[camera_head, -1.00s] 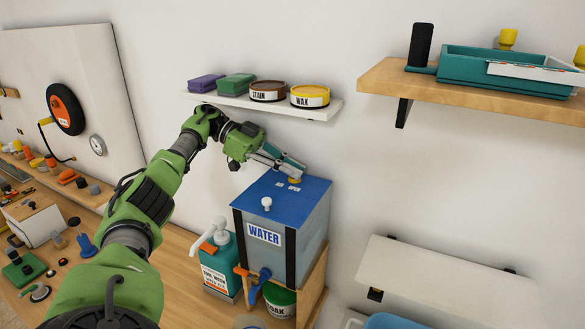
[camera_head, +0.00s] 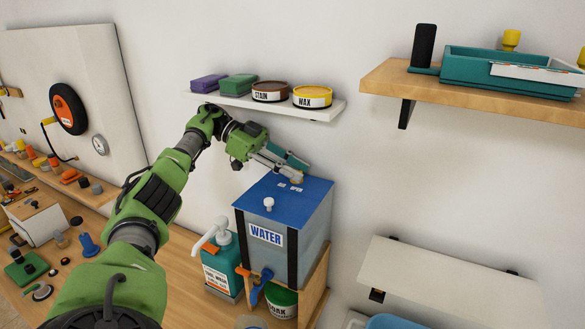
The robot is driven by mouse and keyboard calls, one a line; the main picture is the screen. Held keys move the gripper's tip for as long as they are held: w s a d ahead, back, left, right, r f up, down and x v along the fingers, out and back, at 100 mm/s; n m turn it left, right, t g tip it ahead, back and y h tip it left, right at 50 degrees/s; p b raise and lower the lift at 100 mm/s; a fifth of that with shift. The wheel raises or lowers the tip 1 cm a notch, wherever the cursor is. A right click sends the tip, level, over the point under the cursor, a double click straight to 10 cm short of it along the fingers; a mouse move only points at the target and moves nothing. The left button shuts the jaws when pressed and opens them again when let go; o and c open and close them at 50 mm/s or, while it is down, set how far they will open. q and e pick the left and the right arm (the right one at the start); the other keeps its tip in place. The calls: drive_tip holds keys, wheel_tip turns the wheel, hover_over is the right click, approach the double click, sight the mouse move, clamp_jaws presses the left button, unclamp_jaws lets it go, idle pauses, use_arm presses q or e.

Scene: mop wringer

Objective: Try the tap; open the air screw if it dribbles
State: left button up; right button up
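The WATER tank (camera_head: 312,225) is a grey box with a blue lid, standing on a wooden stand. A blue tap (camera_head: 262,280) sits low on its front. A small white knob (camera_head: 268,203) stands on the lid's near part. A small brass-yellow piece (camera_head: 298,181) is at the lid's back, partly hidden by my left gripper (camera_head: 293,173). The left gripper's fingertips are down at this piece. I cannot tell whether they are closed on it. Whether any water comes from the tap is too small to tell. My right gripper is out of view.
A soap bottle (camera_head: 222,262) stands left of the tank, and a green SOAK tub (camera_head: 282,303) sits under it. A shelf with tins (camera_head: 312,97) and sponges (camera_head: 238,85) hangs close above my arm. The white shelf (camera_head: 450,280) at right is empty.

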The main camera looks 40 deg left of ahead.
use_arm(q)
drive_tip(key=shift+s+f+n+t+y, duration=0.1)
drive_tip(key=shift+f+n+t+y, duration=0.15)
drive_tip(key=shift+n+t, duration=0.2)
drive_tip(key=shift+r+n+t+y, duration=0.1)
drive_tip(key=shift+n+t+y, duration=0.25)
drive_tip(key=shift+n, duration=0.1)
drive_tip(key=shift+n+t+y+b, duration=0.3)
drive_tip(key=shift+n+t+y, duration=0.1)
drive_tip(key=shift+n+t, duration=0.2)
drive_tip(key=n+t+y+b, duration=0.1)
drive_tip(key=b, duration=0.4)
drive_tip(key=n+t+y+b, duration=0.1)
drive_tip(key=n+b, duration=0.1)
drive_tip(key=b, duration=0.4)
drive_tip(key=shift+d+f+t+y, duration=0.15)
drive_tip(key=shift+f+t+y, duration=0.15)
drive_tip(key=shift+t+y, duration=0.1)
drive_tip(key=b+v, duration=0.4)
drive_tip(key=v, duration=1)
drive_tip(key=shift+r, duration=0.4)
